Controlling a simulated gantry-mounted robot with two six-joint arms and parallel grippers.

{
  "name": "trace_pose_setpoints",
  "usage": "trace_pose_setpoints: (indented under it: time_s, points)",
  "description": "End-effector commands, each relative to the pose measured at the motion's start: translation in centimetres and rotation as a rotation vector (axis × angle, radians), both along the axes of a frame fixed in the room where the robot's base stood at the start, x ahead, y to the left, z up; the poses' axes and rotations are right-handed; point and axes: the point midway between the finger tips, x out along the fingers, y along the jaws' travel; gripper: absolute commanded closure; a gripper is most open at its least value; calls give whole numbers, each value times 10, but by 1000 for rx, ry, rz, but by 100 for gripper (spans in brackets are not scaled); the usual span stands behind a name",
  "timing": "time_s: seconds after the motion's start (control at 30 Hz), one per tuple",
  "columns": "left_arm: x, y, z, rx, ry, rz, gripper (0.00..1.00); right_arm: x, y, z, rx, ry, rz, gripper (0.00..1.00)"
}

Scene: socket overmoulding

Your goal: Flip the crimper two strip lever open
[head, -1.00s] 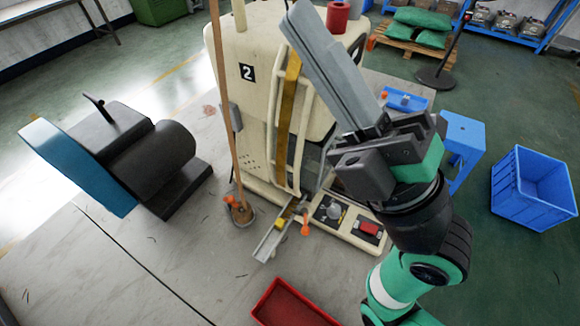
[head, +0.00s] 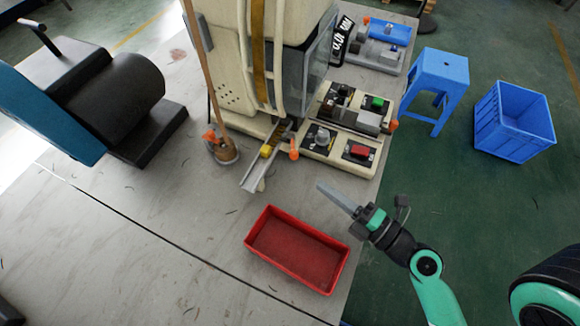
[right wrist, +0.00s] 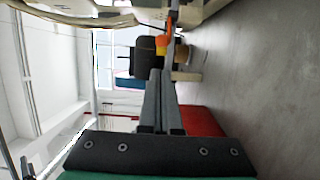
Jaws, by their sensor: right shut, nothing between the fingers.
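Crimper two (head: 228,62) is the cream machine at the top middle of the head view; its number label is outside the frame. An orange-tipped lever (head: 294,150), which looks like the strip lever, stands beside the metal chute (head: 254,176) at its front. A yellow piece (head: 266,151) sits on the chute. My right gripper (head: 325,188) is shut and empty, apart from the lever, to its lower right and above the bench. In the right wrist view, orange and yellow parts (right wrist: 162,42) show just beyond the shut fingers (right wrist: 156,78). My left gripper is out of view.
A red tray (head: 262,222) lies on the bench left of my right gripper. A control panel (head: 340,146) with buttons stands right of the lever. A wooden pole stands in a round base (head: 222,155) left of the chute. A black and teal machine (head: 110,95) is at left.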

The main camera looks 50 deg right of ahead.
Motion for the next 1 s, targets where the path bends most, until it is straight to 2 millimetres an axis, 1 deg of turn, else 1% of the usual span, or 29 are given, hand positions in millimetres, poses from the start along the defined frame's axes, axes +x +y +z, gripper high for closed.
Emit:
trace_pose_setpoints:
  time_s: [0.23, 0.37, 0.47, 0.6, 0.8, 0.9, 1.0]
  points:
    - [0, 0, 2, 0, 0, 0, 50, 1, 0, 2, -1, -1, 2, 100]
    - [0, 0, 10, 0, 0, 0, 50, 9, 0, 4, -1, 0, 5, 100]
    - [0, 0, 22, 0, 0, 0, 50, 24, 0, 7, -1, -1, 9, 100]
    - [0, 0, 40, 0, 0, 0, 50, 52, -1, 9, -2, -2, 9, 100]
    - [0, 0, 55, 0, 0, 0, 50, 86, -4, 5, -1, -2, 5, 100]
    - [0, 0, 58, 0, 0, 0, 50, 96, -5, 4, -1, -2, 3, 100]
    - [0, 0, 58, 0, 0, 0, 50, 101, -5, 2, -1, -2, 3, 100]
